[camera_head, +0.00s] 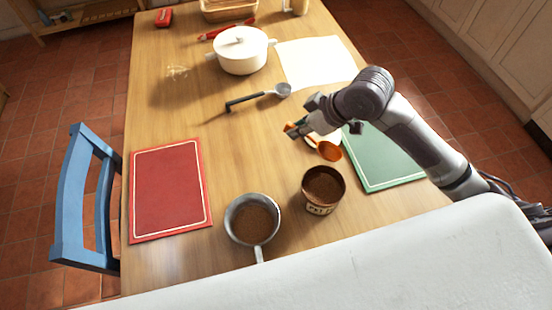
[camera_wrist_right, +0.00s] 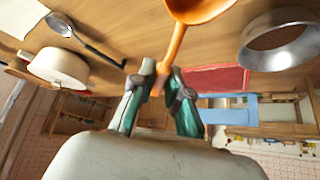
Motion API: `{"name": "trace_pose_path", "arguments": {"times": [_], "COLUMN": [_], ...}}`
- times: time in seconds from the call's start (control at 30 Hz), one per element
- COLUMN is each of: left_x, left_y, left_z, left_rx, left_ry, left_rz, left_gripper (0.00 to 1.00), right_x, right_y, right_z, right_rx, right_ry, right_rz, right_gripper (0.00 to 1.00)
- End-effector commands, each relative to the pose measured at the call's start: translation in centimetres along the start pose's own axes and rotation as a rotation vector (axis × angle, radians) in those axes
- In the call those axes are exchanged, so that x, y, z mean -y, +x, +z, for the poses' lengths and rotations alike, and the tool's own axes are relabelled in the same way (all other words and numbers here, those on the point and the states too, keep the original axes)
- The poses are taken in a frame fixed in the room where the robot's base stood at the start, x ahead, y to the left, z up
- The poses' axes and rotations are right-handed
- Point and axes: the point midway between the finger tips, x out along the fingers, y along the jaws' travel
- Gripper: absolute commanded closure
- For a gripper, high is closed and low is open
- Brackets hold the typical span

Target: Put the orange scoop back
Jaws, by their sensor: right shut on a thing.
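The orange scoop (camera_head: 329,151) is held over the right part of the table, its bowl towards the brown pot. My right gripper (camera_head: 304,130) is shut on the scoop's handle; the wrist view shows the handle between the fingertips (camera_wrist_right: 163,78) and the bowl (camera_wrist_right: 198,6) cut by the top edge. I cannot tell whether the bowl holds anything. A brown pot (camera_head: 323,187) with dark brown contents and a lettered label stands just below the scoop in the head view. A pale rounded thing (camera_head: 333,137) shows partly behind the scoop and gripper. My left gripper is not in view.
A grey pan (camera_head: 231,220) with brown contents stands left of the pot. A red mat (camera_head: 168,190), green mat (camera_head: 385,165), black-handled ladle (camera_head: 250,99), white lidded pot (camera_head: 241,55) and white sheet (camera_head: 316,62) lie around. The table's middle is clear. A blue chair (camera_head: 70,200) stands left.

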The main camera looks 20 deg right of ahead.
Motion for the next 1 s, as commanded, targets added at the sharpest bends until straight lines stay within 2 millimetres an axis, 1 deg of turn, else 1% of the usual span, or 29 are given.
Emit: {"name": "trace_pose_path", "arguments": {"times": [0.03,0.1,0.2,0.3,0.4,0.47,0.57,0.67,0.9,1.0], "left_x": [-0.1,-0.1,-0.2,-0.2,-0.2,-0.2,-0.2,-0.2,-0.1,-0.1], "left_y": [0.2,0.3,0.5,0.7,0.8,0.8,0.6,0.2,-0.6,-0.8], "left_z": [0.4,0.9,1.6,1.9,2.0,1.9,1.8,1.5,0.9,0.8], "left_rx": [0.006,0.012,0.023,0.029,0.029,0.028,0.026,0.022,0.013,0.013], "left_ry": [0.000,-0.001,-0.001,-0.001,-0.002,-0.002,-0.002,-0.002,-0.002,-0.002], "left_rz": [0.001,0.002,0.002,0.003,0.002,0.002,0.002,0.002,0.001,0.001], "left_gripper": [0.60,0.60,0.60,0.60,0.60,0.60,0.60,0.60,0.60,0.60], "right_x": [-0.3,-0.4,-0.5,-0.7,-0.9,-0.8,-0.1,1.2,4.6,5.6], "right_y": [0.8,1.6,2.3,2.6,2.7,2.9,3.8,5.6,10.7,12.3], "right_z": [0.3,0.9,1.5,1.9,2.2,2.2,1.9,1.2,-0.4,-0.9], "right_rx": [0.027,0.066,0.117,0.160,0.188,0.197,0.201,0.198,0.200,0.201], "right_ry": [-0.083,-0.216,-0.392,-0.537,-0.630,-0.660,-0.679,-0.680,-0.677,-0.678], "right_rz": [-0.055,-0.138,-0.238,-0.308,-0.350,-0.363,-0.375,-0.377,-0.375,-0.374], "right_gripper": [1.00,1.00,1.00,1.00,1.00,1.00,1.00,1.00,1.00,1.00]}}
